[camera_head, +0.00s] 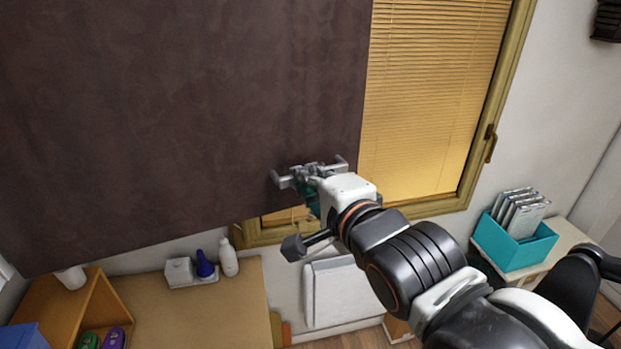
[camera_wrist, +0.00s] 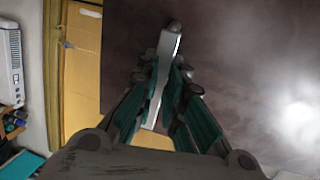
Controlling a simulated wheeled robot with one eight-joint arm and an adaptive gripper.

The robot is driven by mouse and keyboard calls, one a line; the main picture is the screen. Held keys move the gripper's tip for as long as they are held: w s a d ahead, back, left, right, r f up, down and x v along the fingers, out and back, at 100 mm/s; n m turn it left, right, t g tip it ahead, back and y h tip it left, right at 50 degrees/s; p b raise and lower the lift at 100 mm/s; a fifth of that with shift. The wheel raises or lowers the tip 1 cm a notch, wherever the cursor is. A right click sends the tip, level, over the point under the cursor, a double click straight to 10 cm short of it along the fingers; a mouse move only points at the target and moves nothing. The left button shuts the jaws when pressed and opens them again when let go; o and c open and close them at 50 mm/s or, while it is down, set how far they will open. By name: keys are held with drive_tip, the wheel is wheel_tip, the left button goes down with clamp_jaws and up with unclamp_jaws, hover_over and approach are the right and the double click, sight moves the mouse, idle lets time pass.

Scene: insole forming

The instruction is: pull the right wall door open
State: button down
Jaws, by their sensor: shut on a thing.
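The right wall door is the large dark brown panel (camera_head: 180,100) filling the upper left of the head view. It also fills the right of the wrist view (camera_wrist: 240,60). Its grey metal bar handle (camera_head: 281,181) is near the panel's lower right corner; the handle (camera_wrist: 168,45) runs up between my fingertips in the wrist view. My gripper (camera_head: 308,178) has its teal-padded fingers shut on the handle, one on each side (camera_wrist: 166,78). Part of the handle is hidden by the fingers. I cannot tell how far the door stands open.
A window (camera_head: 430,100) with yellow blinds and a wooden frame lies behind the door's right edge. Below are a wooden desk (camera_head: 200,315) with white bottles (camera_head: 228,258), a radiator (camera_head: 340,293), and a teal file box (camera_head: 512,245) on a side table at right.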

drive_tip(key=c, duration=1.7)
unclamp_jaws()
drive_tip(key=shift+s, duration=0.1)
drive_tip(key=shift+v, duration=3.7)
drive_tip(key=s+d+f+n+g+h+b, duration=0.1)
drive_tip(key=d+f+n+b, duration=0.3)
drive_tip(key=f+b, duration=0.9)
drive_tip(key=d+f+n+g+h+b, duration=0.3)
drive_tip(key=d+f+b, duration=0.4)
drive_tip(key=f+b, duration=0.6)
drive_tip(key=s+d+f+n+g+h+b, duration=0.1)
drive_tip(key=d+f+n+b, duration=0.5)
drive_tip(key=f, duration=2.3)
drive_tip(key=shift+s+d+f+g+h+b, duration=0.15)
drive_tip(key=shift+g+h+b, duration=0.3)
drive_tip(key=shift+b, duration=1.4)
drive_tip(key=shift+s+r+g+h+b, duration=0.2)
drive_tip(key=shift+g+b, duration=0.45)
drive_tip(key=shift+b, duration=1.2)
